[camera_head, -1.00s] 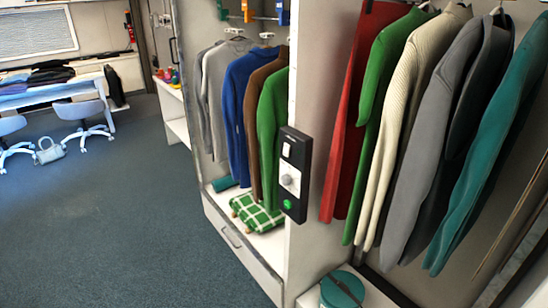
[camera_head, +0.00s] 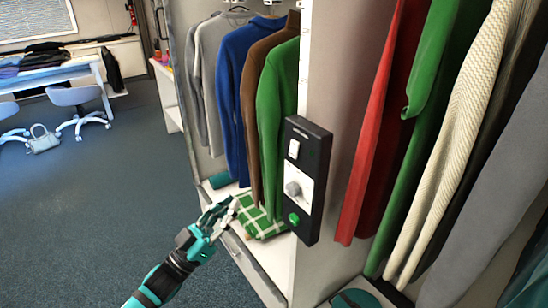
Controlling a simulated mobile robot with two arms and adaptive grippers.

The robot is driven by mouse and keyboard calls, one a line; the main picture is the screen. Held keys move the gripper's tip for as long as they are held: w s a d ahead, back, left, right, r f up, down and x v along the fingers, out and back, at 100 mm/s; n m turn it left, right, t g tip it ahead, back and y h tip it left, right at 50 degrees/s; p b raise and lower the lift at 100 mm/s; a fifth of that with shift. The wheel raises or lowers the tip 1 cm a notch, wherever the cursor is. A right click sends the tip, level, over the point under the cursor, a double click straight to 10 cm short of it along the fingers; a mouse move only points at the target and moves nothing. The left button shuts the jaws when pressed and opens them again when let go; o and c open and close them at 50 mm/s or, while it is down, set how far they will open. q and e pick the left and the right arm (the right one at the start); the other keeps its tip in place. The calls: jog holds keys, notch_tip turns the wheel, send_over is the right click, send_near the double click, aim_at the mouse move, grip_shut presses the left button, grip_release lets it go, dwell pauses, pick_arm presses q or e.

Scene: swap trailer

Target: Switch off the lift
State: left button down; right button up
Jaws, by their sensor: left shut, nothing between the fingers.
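The lift control panel (camera_head: 305,180) is a black upright box on the front edge of the wardrobe's divider wall. It carries a white rocker switch (camera_head: 293,149) at the top, a grey knob (camera_head: 292,189) on a white plate in the middle and a green button (camera_head: 294,218) at the bottom. My left gripper (camera_head: 226,209) is in front of the left bay, lower left of the panel and apart from it. It is shut and empty. My right gripper is out of view.
Clothes hang in both bays, including a green sweater (camera_head: 278,125) left of the panel and a red garment (camera_head: 372,150) right of it. A folded green checked cloth (camera_head: 258,214) lies on the left shelf. The floor (camera_head: 90,220) to the left is open.

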aim_at(293, 145)
pick_arm(q)
jog(key=shift+m+g+h, duration=0.7)
jog(key=shift+m+h, duration=0.1)
jog(key=shift+h, duration=0.1)
jog(key=p+x, duration=0.1)
jog(key=x, duration=0.3)
jog(key=p+x, duration=0.1)
jog(key=x, duration=0.4)
jog(key=d+x, duration=0.1)
jog(key=x, duration=0.4)
jog(key=shift+s+f+p, duration=0.15)
jog(key=shift+p, duration=0.25)
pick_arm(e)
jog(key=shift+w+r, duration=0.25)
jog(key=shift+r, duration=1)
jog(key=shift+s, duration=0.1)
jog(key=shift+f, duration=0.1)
